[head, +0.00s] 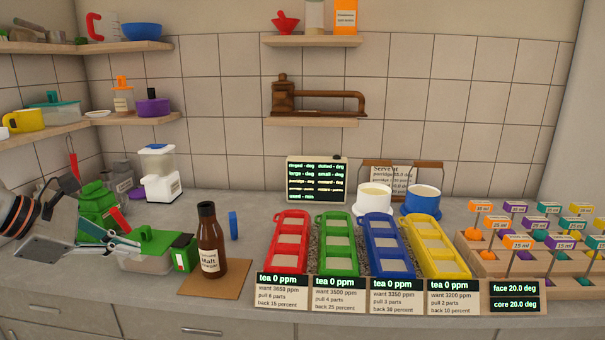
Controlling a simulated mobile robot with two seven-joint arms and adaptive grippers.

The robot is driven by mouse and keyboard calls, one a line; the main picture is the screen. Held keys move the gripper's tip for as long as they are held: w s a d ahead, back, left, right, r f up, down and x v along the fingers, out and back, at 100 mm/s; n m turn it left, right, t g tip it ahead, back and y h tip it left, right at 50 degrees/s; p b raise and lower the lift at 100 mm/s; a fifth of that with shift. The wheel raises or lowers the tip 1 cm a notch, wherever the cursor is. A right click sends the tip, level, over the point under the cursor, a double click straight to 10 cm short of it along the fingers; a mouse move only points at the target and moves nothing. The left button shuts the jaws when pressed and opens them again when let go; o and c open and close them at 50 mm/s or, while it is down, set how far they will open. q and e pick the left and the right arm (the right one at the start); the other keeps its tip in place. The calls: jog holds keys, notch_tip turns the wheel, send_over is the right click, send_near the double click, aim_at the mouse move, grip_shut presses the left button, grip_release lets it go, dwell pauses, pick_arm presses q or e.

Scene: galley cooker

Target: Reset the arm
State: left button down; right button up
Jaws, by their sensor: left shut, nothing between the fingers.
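My left gripper (124,243) comes in from the left edge, low over the left part of the counter. Its fingers look closed, with nothing seen between them. The tips are at a clear container with a green lid (152,241); I cannot tell whether they touch it. A green appliance (97,203) stands just behind the gripper and is partly hidden by it. My right gripper is not in view.
A brown malt bottle (209,245) stands right of the container on a brown mat (229,286). Red (290,217), green (337,219), blue (383,221) and yellow (433,233) trays fill the middle. Shelves line the walls. Some counter behind the bottle is clear.

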pick_arm(q)
jog(key=s+d+f+n+t+h+p, duration=0.1)
jog(key=s+d+f+n+h, duration=0.15)
jog(key=d+n+h, duration=0.35)
jog(key=s+d+f+n+h, duration=0.1)
jog(key=d+f+n+h, duration=0.2)
jog(key=d, duration=0.6)
jog(key=s+d+f+n+t+h+p, duration=0.1)
jog(key=d+f+n+h, duration=0.1)
jog(key=d+n, duration=0.45)
jog(key=s+a+f+n+t+y, duration=0.25)
jog(key=f+n+y, duration=0.25)
jog(key=f+n, duration=0.45)
jog(key=s+a+f+n+t+y, duration=0.1)
jog(key=a+f+n+t+y, duration=0.3)
jog(key=f+n, duration=0.55)
jog(key=s+f+n+g+y+p, duration=0.1)
jog(key=s+f+n+g+y, duration=0.4)
jog(key=s+f+n, duration=0.7)
jog(key=s+a+f, duration=0.1)
jog(key=s+f, duration=0.2)
jog(key=f, duration=0.2)
jog(key=shift+s+f, duration=0.2)
jog(key=shift+s, duration=0.2)
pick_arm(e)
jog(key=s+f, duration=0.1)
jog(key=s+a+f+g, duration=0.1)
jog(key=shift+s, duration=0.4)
